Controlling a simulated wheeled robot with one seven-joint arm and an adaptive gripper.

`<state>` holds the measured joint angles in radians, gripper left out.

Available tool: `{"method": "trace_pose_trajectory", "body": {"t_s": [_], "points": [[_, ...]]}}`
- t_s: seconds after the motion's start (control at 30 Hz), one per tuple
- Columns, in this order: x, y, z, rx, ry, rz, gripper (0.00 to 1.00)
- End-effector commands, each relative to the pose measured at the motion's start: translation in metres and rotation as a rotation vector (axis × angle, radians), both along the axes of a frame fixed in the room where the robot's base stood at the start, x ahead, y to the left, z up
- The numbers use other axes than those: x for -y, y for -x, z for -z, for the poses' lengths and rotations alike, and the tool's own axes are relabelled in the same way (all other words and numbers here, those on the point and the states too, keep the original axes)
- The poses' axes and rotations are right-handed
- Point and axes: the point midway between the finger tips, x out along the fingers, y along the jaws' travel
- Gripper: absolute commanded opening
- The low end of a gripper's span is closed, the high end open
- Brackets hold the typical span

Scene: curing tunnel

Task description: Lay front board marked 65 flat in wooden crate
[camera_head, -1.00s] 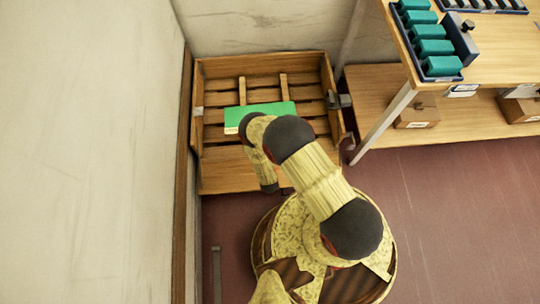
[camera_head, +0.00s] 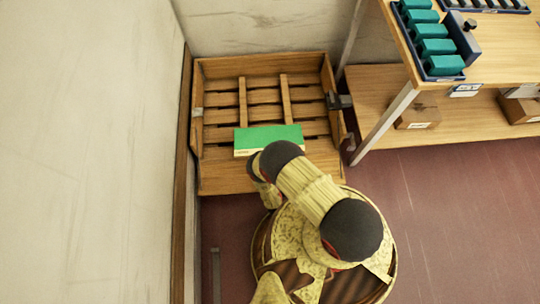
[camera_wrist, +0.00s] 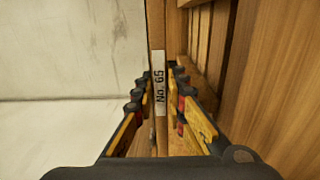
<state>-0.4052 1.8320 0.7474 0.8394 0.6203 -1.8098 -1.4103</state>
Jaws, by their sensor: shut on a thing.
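The front board (camera_head: 268,138) has a green face turned up and a pale edge in the head view. It is over the front part of the wooden crate (camera_head: 262,67); I cannot tell its height above the slats. In the wrist view the edge of the board (camera_wrist: 156,30) carries a label reading "No. 65". My gripper (camera_wrist: 159,82) is shut on the board, one finger on each side. In the head view my arm hides the gripper and the board's lower right corner.
A pale wall stands close to the crate's left. At right, a wooden bench (camera_head: 500,50) holds teal blocks (camera_head: 434,47) in a blue tray, with small brown boxes (camera_head: 418,112) on its lower shelf. A dark clamp-like part (camera_head: 338,101) sits on the crate's right wall. Open floor lies at right.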

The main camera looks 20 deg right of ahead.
Motion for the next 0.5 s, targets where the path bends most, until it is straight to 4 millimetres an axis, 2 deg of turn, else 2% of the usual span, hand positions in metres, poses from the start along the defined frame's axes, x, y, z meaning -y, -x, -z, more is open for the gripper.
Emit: {"method": "trace_pose_trajectory", "body": {"t_s": [0.5], "points": [[0.008, -0.042, -0.001, 0.004, 0.0, 0.001, 0.0]]}}
